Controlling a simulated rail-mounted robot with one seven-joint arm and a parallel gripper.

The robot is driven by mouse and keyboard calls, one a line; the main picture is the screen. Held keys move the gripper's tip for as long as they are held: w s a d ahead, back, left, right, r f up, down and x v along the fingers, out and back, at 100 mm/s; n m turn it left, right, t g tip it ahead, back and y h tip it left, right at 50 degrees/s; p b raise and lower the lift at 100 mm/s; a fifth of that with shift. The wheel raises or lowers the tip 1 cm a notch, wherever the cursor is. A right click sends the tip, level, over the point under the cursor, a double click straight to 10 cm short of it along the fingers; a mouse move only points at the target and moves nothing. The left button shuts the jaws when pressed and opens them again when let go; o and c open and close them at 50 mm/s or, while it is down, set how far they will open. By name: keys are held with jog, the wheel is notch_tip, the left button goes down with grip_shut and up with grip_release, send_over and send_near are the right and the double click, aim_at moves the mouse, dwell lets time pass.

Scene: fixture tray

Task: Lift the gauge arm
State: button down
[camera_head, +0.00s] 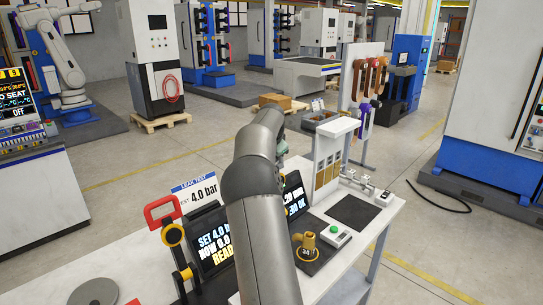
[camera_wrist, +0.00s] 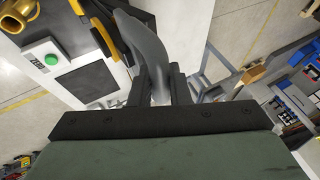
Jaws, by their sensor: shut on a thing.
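My gripper (camera_wrist: 160,90) shows in the wrist view, its two dark fingers shut on a smooth grey curved piece (camera_wrist: 148,48). This piece appears to be the gauge arm; it runs up and left from between the fingers. A yellow and black part (camera_wrist: 105,38) lies close beside it. In the head view my own grey arm covers the gripper and the held piece. A lever with a red handle (camera_head: 162,210) and a yellow pivot stands at the bench's left, apart from my gripper as far as I can tell.
On the bench are a green-button box (camera_head: 337,235), a dark pad (camera_head: 352,212) and a brass fitting (camera_head: 305,247). A display (camera_head: 212,240) stands left of my arm. Open floor lies beyond the bench's right edge.

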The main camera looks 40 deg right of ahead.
dwell(0.3)
jog(key=c, duration=1.4)
grip_release()
jog(key=shift+o, duration=0.2)
jog(key=b+v, duration=0.3)
jog(key=v, duration=1.4)
jog(key=shift+r, duration=0.2)
jog(key=shift+a, duration=0.15)
jog(key=s+a+f+n+y, duration=0.25)
jog(key=s+a+f, duration=0.2)
jog(key=a, duration=0.45)
jog(key=s+a+f+n+y, duration=0.1)
jog(key=s+a+f+n, duration=0.3)
jog(key=a, duration=0.5)
jog(key=s+a+f+n+g+b, duration=0.1)
jog(key=s+a+f+n+g, duration=0.2)
jog(key=s+a+f+n, duration=0.8)
jog(key=s+a+f, duration=0.7)
jog(key=s+a, duration=0.2)
jog(key=s, duration=0.2)
jog(key=shift+a+f+g+y, duration=0.35)
jog(key=shift+f+g, duration=0.05)
